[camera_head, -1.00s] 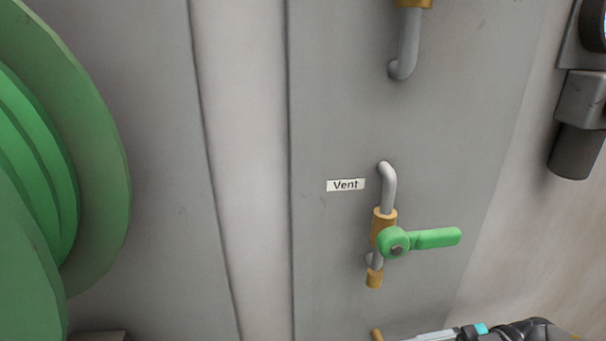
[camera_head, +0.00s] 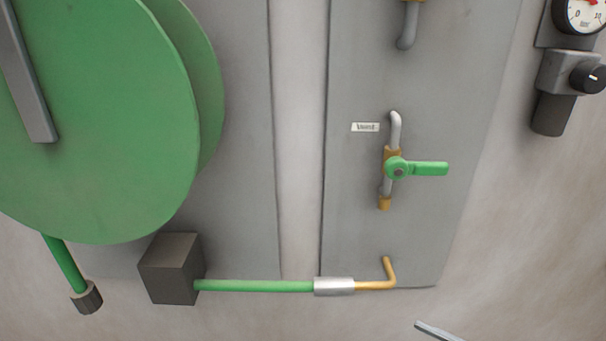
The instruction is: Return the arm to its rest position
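Only a small grey tip of my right gripper (camera_head: 438,331) shows at the bottom edge, right of centre. The rest of it and its arm are out of the picture, so I cannot tell whether it is open or shut. It is apart from the panel fittings in the picture. My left gripper is not in view. The green vent valve handle (camera_head: 428,169) points right, level, beside the "Vent" label (camera_head: 365,127).
A large green reel (camera_head: 100,120) fills the upper left. Below it, a green hose (camera_head: 255,286) runs from a dark block (camera_head: 172,270) to a silver coupling (camera_head: 334,286) and a brass elbow (camera_head: 388,272). A gauge (camera_head: 582,14) and regulator knob (camera_head: 590,77) are upper right.

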